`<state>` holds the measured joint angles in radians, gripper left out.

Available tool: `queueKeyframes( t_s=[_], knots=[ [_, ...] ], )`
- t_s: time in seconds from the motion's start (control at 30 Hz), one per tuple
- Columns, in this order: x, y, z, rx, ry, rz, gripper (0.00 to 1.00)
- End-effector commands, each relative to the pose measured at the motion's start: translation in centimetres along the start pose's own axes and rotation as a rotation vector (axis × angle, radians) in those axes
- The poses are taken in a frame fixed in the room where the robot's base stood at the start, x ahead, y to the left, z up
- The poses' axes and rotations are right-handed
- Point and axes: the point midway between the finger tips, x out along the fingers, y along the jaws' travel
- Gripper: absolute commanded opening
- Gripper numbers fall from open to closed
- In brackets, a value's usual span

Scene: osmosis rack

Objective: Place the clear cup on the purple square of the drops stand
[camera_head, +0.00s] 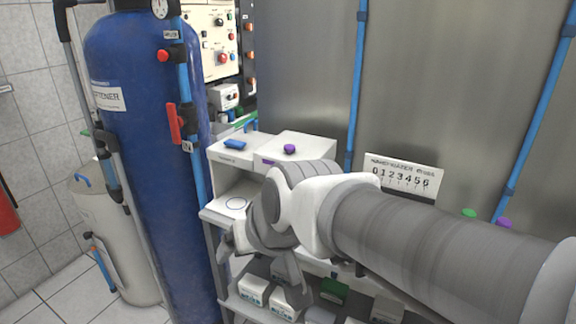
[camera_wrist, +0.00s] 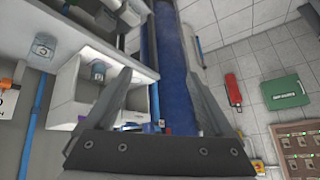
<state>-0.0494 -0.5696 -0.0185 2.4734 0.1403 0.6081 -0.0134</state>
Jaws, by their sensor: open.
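My gripper (camera_head: 255,262) is in front of the white shelf unit in the head view, partly hidden by my own arm. In the wrist view its two fingers (camera_wrist: 157,72) are spread apart with nothing between them. I cannot identify the clear cup with certainty. A small see-through, cup-like object (camera_wrist: 43,46) is at the upper left of the wrist view, and a small bluish container (camera_wrist: 98,70) is in a white compartment beside the left finger. A purple patch (camera_head: 268,162) shows on the white stand (camera_head: 300,146); I cannot tell whether it is the purple square.
A tall blue tank (camera_head: 140,120) with pipes and a red-handled valve (camera_head: 174,124) stands left of the shelf. White boxes (camera_head: 253,289) are on the lower shelf. A metal panel (camera_head: 290,70) stands behind. A number sign (camera_head: 402,177) is at the right.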

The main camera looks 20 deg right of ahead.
Motion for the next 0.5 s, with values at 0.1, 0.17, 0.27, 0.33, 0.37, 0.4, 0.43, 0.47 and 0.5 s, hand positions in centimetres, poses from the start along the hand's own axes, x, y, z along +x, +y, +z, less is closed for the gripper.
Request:
queueKeyframes(
  t_s=[0.1,0.17,0.27,0.33,0.37,0.4,0.43,0.47,0.5],
  knots=[
    [-2.6,1.4,2.9,-0.044,-0.064,0.055,0.87],
    [-3.4,1.9,4.1,-0.058,-0.092,0.079,0.87],
    [-4.2,2.5,5.3,-0.069,-0.122,0.105,0.87],
    [-4.5,2.8,5.7,-0.073,-0.134,0.115,0.87],
    [-4.5,2.8,5.8,-0.073,-0.136,0.116,0.87],
    [-4.6,2.8,5.8,-0.074,-0.137,0.117,0.87],
    [-4.5,2.8,5.8,-0.074,-0.138,0.117,0.87],
    [-4.5,2.8,5.8,-0.074,-0.138,0.116,0.87],
    [-4.5,2.8,5.8,-0.073,-0.137,0.116,0.87]
  ],
)
